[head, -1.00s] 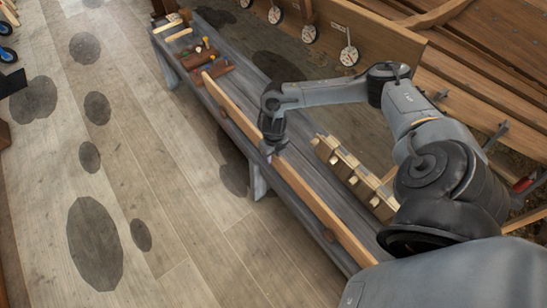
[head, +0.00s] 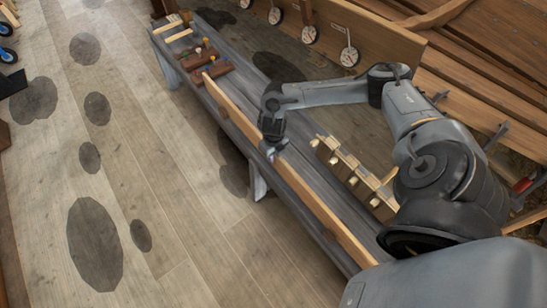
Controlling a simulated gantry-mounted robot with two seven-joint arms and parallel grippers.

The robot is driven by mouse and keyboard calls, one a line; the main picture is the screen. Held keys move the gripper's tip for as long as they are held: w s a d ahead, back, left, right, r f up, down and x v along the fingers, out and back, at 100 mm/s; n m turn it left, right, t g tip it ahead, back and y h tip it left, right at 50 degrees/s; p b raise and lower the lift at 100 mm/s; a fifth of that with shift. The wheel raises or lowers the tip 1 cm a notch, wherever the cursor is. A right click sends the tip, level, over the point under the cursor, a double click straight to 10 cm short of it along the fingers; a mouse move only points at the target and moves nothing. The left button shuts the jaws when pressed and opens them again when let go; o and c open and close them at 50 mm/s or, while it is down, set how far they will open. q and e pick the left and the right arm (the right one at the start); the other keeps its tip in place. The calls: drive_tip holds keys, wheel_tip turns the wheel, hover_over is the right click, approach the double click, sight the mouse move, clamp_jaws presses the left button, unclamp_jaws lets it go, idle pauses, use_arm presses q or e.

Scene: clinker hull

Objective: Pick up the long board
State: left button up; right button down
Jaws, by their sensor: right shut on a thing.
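The long board (head: 316,205) is a narrow light-brown plank. It stands on edge along the near side of the grey bench (head: 193,72), from the upper left down to the lower right. My right gripper (head: 271,153) points down at the board near its middle and is shut on it. The fingers hide a short stretch of the board. I cannot tell whether the board is clear of the bench top. My left gripper is not in view.
A brown block rack with pale pegs (head: 352,172) sits on the bench right of the board. Dark-red blocks with small coloured pieces (head: 205,64) lie at the bench's far end. The wooden hull (head: 490,60) rises behind. The plank floor at left is open.

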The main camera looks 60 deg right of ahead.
drive_tip(key=shift+r, duration=0.1)
idle(0.7)
wheel_tip(320, 180, up, 10)
drive_tip(key=p, duration=0.4)
drive_tip(key=shift+p, duration=0.35)
wheel_tip(320, 180, up, 7)
drive_tip(key=p, duration=0.7)
